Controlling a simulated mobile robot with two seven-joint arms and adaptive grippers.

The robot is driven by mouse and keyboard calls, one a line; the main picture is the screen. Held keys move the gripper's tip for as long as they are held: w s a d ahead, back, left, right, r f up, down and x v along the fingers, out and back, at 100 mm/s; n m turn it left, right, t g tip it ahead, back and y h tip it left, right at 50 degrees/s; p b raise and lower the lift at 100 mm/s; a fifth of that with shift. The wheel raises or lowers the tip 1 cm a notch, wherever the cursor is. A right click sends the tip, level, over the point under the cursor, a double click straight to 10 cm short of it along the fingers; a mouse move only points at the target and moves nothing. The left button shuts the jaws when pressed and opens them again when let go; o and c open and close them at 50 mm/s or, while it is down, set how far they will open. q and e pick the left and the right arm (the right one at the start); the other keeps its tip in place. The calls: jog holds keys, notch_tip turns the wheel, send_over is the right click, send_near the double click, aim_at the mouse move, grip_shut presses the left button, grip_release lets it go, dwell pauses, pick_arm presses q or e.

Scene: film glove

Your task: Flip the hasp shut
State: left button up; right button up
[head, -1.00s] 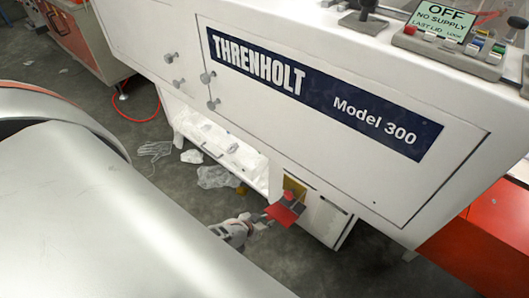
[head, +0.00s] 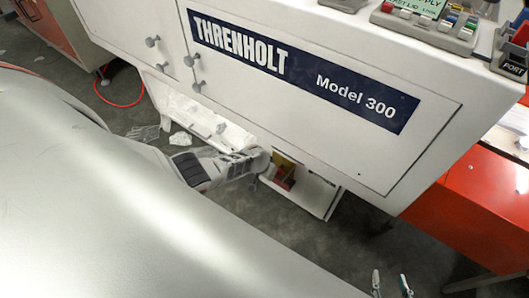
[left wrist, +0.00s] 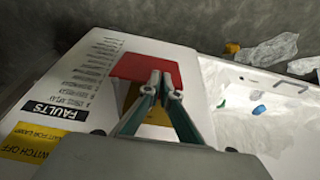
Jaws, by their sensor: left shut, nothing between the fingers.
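In the left wrist view the red plate (left wrist: 135,66) lies just beyond my fingertips, with yellow (left wrist: 157,115) behind the fingers. My left gripper (left wrist: 158,82) is shut and empty, its tips overlapping the red plate's lower edge; I cannot tell if they touch. In the head view it is partly hidden beside the hasp. My right gripper (head: 391,284) shows only two spread fingertips at the bottom edge, far from the hasp.
The large white machine cabinet (head: 430,130) overhangs the hasp. A white tray (head: 205,118) with clear film lies left of it, and a film scrap (head: 180,139) is on the floor. A red unit (head: 475,205) stands right. The grey floor (head: 330,245) in front is open.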

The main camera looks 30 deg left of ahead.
pick_arm(q)
jog(key=o, duration=0.6)
jog(key=shift+s+f, duration=0.2)
jog(key=shift+s, duration=0.05)
jog(key=shift+o, duration=0.8)
jog(key=shift+s, duration=0.15)
jog(key=shift+s, duration=0.1)
jog(key=v, duration=1.2)
